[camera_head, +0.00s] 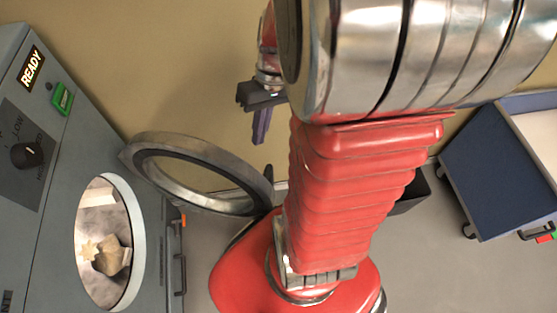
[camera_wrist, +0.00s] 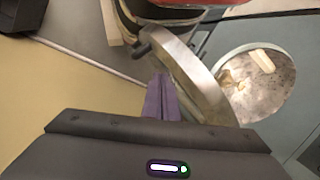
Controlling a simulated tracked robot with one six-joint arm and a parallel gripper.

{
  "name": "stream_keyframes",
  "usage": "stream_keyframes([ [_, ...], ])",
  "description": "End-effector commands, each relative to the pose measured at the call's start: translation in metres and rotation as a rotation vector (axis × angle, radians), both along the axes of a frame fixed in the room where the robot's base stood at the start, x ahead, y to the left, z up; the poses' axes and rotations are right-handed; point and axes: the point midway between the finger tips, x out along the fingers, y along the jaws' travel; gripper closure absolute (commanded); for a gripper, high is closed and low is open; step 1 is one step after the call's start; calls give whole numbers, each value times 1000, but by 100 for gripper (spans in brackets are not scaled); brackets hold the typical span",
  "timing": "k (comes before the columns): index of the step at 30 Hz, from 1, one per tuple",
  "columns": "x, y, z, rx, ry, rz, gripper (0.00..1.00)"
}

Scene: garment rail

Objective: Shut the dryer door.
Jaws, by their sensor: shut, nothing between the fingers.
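The dryer (camera_head: 55,180) is a grey cabinet at the left in the head view, tilted in the picture. Its round door (camera_head: 150,140), a metal ring with a dark inner rim, stands open, swung out to the right of the round opening (camera_head: 138,235). Pale pieces (camera_head: 105,252) lie inside the drum. My gripper (camera_head: 261,138) is shut and empty, above and beyond the door in the picture. In the wrist view the purple fingers (camera_wrist: 161,98) are together beside the door (camera_wrist: 190,75), overlapping its edge; I cannot tell if they touch. The opening (camera_wrist: 258,85) shows behind the door.
The dryer's panel has a lit READY display (camera_head: 31,67), a green button (camera_head: 62,97) and a dark knob (camera_head: 27,155). A blue cart (camera_head: 500,165) stands at the right.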

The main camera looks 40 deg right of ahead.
Motion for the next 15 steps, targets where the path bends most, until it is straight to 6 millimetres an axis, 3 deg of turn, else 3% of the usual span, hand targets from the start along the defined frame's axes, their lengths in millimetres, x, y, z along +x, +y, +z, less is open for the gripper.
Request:
stream_keyframes([
  [15,13,69,80,-257,-231,90,100],
])
